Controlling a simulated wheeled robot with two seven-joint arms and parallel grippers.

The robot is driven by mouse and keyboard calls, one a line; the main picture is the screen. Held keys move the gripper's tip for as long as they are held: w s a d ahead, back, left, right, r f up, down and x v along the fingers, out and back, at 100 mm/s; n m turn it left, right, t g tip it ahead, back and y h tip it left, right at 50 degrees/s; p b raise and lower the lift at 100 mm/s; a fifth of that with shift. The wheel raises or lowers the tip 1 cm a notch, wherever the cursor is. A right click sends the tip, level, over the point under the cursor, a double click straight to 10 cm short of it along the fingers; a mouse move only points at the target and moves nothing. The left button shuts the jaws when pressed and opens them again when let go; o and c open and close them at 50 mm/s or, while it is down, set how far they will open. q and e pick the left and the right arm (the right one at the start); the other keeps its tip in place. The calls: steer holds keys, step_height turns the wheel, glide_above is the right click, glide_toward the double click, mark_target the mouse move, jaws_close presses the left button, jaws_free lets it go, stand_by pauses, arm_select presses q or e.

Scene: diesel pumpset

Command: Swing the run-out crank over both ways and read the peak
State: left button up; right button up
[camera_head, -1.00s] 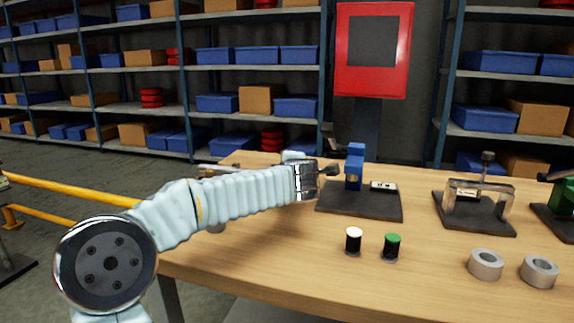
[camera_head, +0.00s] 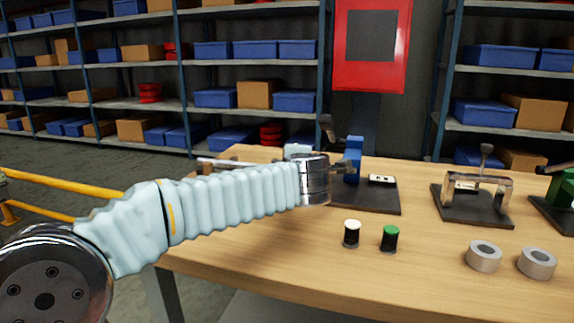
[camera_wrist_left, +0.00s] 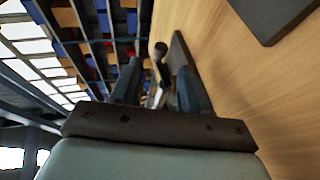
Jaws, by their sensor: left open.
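A dark base plate (camera_head: 372,201) on the bench carries a blue upright block (camera_head: 355,150) and a small pale readout (camera_head: 382,179), too small to read. A dark knob-like piece (camera_head: 327,127) stands up behind my left wrist and may be the crank's handle. My left gripper (camera_head: 346,166) is open beside the blue block, partly hidden by the wrist. In the left wrist view, a round-headed metal rod (camera_wrist_left: 160,50) appears between the two open fingers of my left gripper (camera_wrist_left: 158,88); I cannot tell if they touch it. My right gripper is not in view.
A white-topped pot (camera_head: 351,233) and a green-topped pot (camera_head: 390,238) stand in front of the plate. Two grey rings (camera_head: 484,256) (camera_head: 537,263) lie at right. A clamp-like fixture (camera_head: 475,200) and a green device (camera_head: 562,190) stand beyond. A red-framed panel (camera_head: 371,45) rises behind.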

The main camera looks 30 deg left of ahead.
arm_select(q)
steer(key=v, duration=0.5)
steer(key=shift+s+d, duration=0.1)
steer(key=shift+s, duration=0.05)
